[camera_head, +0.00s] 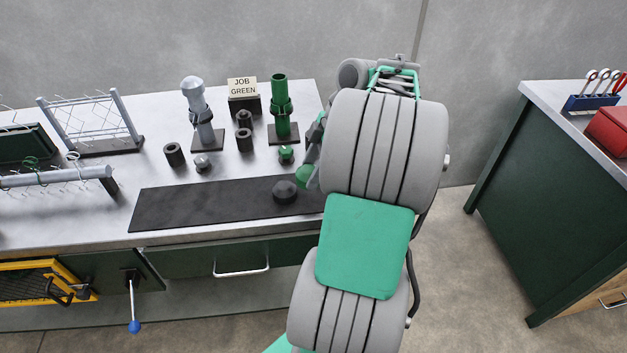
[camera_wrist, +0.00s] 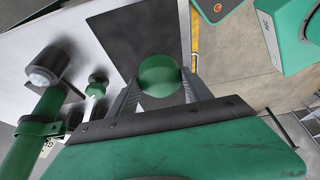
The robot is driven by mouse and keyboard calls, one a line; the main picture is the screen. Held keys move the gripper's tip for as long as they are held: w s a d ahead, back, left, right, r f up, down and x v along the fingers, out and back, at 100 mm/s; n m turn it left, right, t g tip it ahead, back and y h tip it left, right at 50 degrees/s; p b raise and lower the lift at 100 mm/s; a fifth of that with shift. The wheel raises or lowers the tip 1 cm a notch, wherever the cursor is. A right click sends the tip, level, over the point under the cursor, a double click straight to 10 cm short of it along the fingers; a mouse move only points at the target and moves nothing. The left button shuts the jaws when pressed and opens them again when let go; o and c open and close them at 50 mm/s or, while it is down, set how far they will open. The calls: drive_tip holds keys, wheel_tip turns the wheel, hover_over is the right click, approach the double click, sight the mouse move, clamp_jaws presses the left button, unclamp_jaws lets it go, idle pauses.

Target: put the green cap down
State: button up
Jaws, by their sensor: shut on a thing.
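The green cap (camera_wrist: 160,75) is a rounded green piece held between the two fingers of my gripper (camera_wrist: 160,90) in the wrist view. The gripper is shut on it. In the head view the green cap (camera_head: 305,176) shows at the left edge of my arm, which hides most of the gripper. It appears over the right end of the dark mat (camera_head: 165,208); how high above it, I cannot tell.
A black dome-shaped cap (camera_head: 284,190) lies on the mat beside the held cap. A green post (camera_head: 280,105), a grey post (camera_head: 198,115), a small green piece (camera_head: 286,154) and several dark rings stand behind. The mat's left part is clear.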

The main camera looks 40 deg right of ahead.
drive_tip(key=shift+w+d+f, duration=0.25)
drive_tip(key=shift+d+f, duration=0.15)
drive_tip(key=shift+f, duration=0.15)
drive_tip(key=shift+w+d+f, duration=0.2)
drive_tip(key=shift+d+f, duration=0.15)
drive_tip(key=shift+f, duration=0.15)
drive_tip(key=shift+w+d+f+b, duration=0.1)
drive_tip(key=shift+d+f+b, duration=0.1)
drive_tip(key=shift+f, duration=0.9)
drive_tip(key=shift+w+d+f+b, duration=0.1)
drive_tip(key=shift+d+f+b, duration=0.1)
drive_tip(key=shift+f, duration=0.85)
drive_tip(key=o, duration=1.4)
drive_tip(key=shift+c, duration=0.2)
drive_tip(key=shift+r, duration=0.15)
